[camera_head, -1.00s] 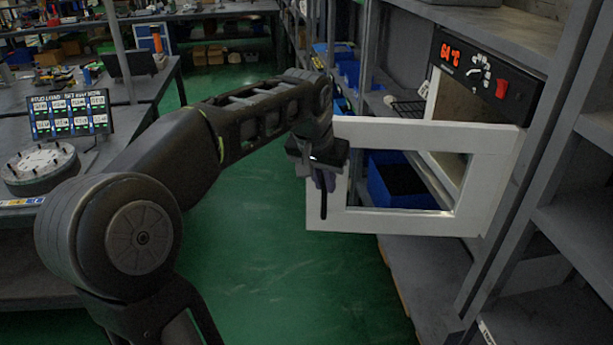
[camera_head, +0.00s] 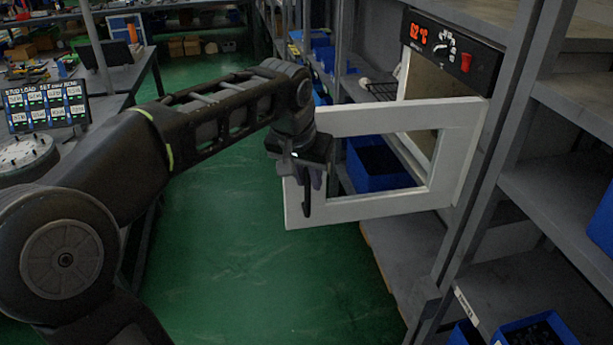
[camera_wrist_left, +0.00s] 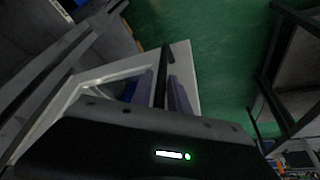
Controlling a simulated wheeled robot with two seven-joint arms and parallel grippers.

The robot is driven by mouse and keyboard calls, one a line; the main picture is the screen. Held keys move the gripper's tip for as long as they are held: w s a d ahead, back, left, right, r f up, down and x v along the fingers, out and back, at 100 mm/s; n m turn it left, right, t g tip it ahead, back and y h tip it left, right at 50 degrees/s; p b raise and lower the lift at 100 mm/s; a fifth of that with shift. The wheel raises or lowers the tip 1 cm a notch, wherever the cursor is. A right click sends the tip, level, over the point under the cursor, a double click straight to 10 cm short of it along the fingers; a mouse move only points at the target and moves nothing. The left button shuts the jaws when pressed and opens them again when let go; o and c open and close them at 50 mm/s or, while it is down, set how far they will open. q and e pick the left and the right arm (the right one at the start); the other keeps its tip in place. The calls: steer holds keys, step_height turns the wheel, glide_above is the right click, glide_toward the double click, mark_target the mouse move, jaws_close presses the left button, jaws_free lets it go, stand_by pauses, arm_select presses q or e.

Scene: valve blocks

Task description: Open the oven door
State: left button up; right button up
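The oven door (camera_head: 380,207), a white frame with a see-through window, stands wide open, swung out from the oven on the right. The oven's dark opening (camera_head: 422,95) shows behind it, under a black control panel (camera_head: 452,50) with red digits and a red switch. A black bar handle (camera_head: 307,200) is on the door's free edge. My left gripper (camera_head: 312,178) is at this handle; in the left wrist view its two purple-grey fingers (camera_wrist_left: 163,92) lie close on both sides of the dark bar. My right gripper is not in view.
A grey shelf rack (camera_head: 560,110) stands on the right, with blue bins (camera_head: 375,178) behind the door and at the lower right. A workbench with a display (camera_head: 45,105) and a round fixture (camera_head: 25,155) is on the left. The green floor (camera_head: 230,250) between is clear.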

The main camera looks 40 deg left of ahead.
arm_select(q)
steer(key=shift+o, duration=1.2)
steer(key=v, duration=0.7)
steer(key=shift+r, duration=0.3)
steer(key=shift+s, duration=0.15)
